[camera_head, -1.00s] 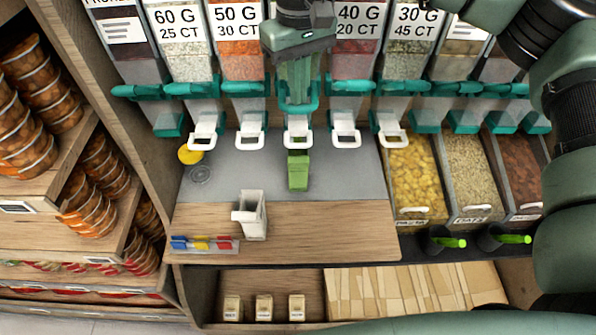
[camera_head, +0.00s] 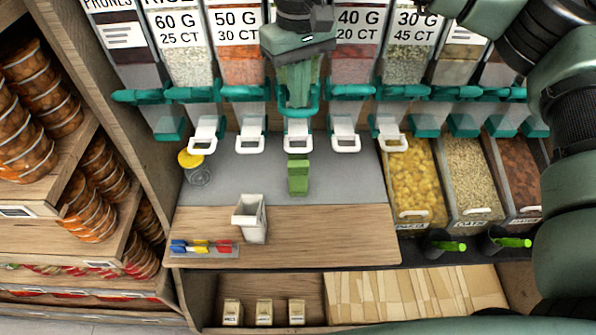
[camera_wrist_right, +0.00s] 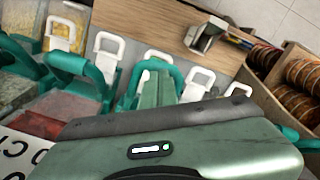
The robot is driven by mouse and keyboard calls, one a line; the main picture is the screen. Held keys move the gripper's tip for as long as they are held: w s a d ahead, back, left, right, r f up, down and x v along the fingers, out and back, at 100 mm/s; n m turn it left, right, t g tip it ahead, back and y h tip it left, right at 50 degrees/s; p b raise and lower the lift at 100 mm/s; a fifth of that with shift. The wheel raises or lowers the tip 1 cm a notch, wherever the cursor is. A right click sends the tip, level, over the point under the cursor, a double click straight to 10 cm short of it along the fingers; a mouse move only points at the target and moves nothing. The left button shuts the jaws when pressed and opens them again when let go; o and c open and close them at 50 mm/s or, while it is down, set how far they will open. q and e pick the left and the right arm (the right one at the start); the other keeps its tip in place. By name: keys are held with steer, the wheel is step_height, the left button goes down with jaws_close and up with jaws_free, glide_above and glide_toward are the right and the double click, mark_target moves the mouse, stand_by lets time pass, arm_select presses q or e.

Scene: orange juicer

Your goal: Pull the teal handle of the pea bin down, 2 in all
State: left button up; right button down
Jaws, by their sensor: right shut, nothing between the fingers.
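The middle bin in the row, with its label hidden behind my gripper, has a teal handle (camera_head: 300,112) over a white spout frame (camera_head: 299,138). My right gripper (camera_head: 298,98) is shut with nothing held. It points down at this handle, its fingers overlapping it in the head view. In the wrist view the fingers (camera_wrist_right: 158,90) lie within the teal loop's outline (camera_wrist_right: 152,62); contact cannot be told. A green block-like thing (camera_head: 298,177) shows just below the spout frame. My left gripper is not in view.
Neighbouring bins with teal handles (camera_head: 243,92) and white frames (camera_head: 250,140) stand close on both sides. A white container (camera_head: 250,218), a yellow-lidded jar (camera_head: 190,160) and coloured clips (camera_head: 203,246) are on the counter (camera_head: 330,222). Open food bins (camera_head: 415,185) stand at right.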

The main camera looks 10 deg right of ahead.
steer(key=r+p, duration=0.2)
steer(key=w+r+p, duration=0.1)
steer(key=r, duration=0.2)
steer(key=shift+w+d+p, duration=0.1)
steer(key=shift+d+p, duration=0.05)
steer(key=shift+p, duration=0.2)
steer(key=s+r+p, duration=0.2)
steer(key=s+r, duration=0.2)
steer(key=r, duration=0.1)
steer(key=shift+a, duration=0.4)
stand_by(0.8)
